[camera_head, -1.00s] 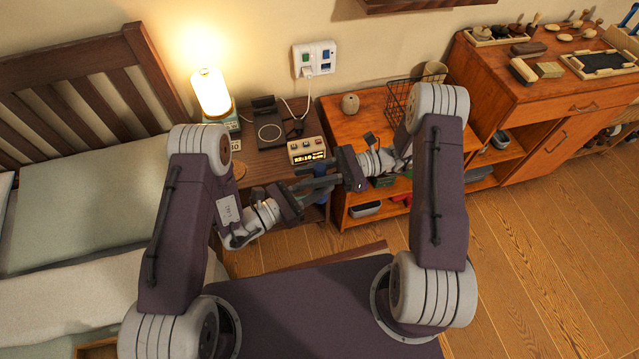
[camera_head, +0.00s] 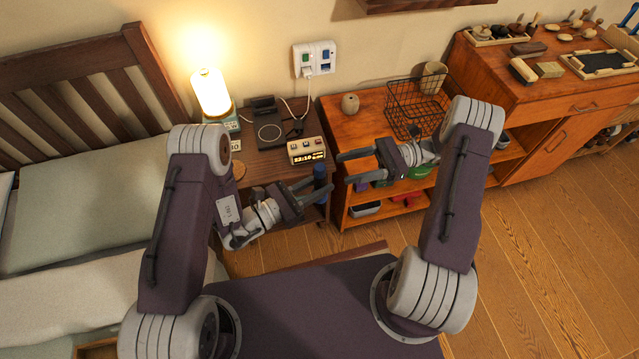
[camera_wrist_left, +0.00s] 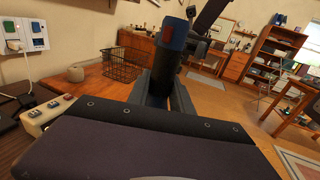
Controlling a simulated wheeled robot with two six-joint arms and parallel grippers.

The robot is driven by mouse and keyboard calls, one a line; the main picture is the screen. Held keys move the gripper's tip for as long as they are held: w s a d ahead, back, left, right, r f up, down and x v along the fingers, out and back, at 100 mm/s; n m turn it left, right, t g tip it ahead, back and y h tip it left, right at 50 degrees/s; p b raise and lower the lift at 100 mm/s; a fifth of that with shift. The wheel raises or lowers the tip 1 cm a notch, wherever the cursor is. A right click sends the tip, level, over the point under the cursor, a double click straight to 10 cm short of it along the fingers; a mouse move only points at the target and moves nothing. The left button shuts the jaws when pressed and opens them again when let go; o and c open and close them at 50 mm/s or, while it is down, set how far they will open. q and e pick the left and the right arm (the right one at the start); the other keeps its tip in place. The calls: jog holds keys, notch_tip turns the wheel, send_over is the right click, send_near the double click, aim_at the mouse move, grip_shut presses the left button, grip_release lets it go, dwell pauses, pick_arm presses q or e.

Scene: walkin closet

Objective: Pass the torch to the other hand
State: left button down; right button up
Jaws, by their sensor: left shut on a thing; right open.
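The torch (camera_head: 320,178) is a dark cylinder with a blue end. It stands roughly upright between the fingers of my left gripper (camera_head: 316,189), which is shut on it. In the left wrist view the torch (camera_wrist_left: 168,62) shows a blue top with a red patch and a black body, held by my left gripper (camera_wrist_left: 164,98). My right gripper (camera_head: 345,169) is open and empty, to the right of the torch and apart from it, its fingers pointing left toward it.
Behind the grippers, a nightstand holds a lit lamp (camera_head: 211,93), a charging pad (camera_head: 268,132) and a clock (camera_head: 306,151). A wooden shelf unit (camera_head: 362,122) bears a small pot (camera_head: 350,103) and a wire basket (camera_head: 416,108). A bed (camera_head: 75,205) lies left. Floor is open at right.

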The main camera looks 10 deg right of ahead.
jog(key=s+d+f+n+g+h, duration=0.1)
jog(key=s+d+f+n+h, duration=0.15)
jog(key=s+f+h, duration=0.3)
jog(key=s+d+f+n+g+h, duration=0.1)
jog(key=s+d+f+n+h, duration=0.15)
jog(key=s+f+h, duration=0.35)
pick_arm(q)
jog(key=shift+a, duration=0.1)
jog(key=shift+s+r, duration=0.1)
pick_arm(e)
jog(key=a+r+n+t+h, duration=0.1)
jog(key=r+n+t+h, duration=0.1)
jog(key=r+n, duration=0.3)
jog(key=w+a+r+n+t+h, duration=0.1)
jog(key=a+r+n+t+h, duration=0.1)
jog(key=r+n+h, duration=0.2)
jog(key=r+n, duration=0.1)
jog(key=n, duration=0.1)
jog(key=shift+w+a+r+n+t, duration=0.15)
jog(key=shift+w+r+n+t, duration=0.05)
jog(key=shift+r+n+t, duration=0.2)
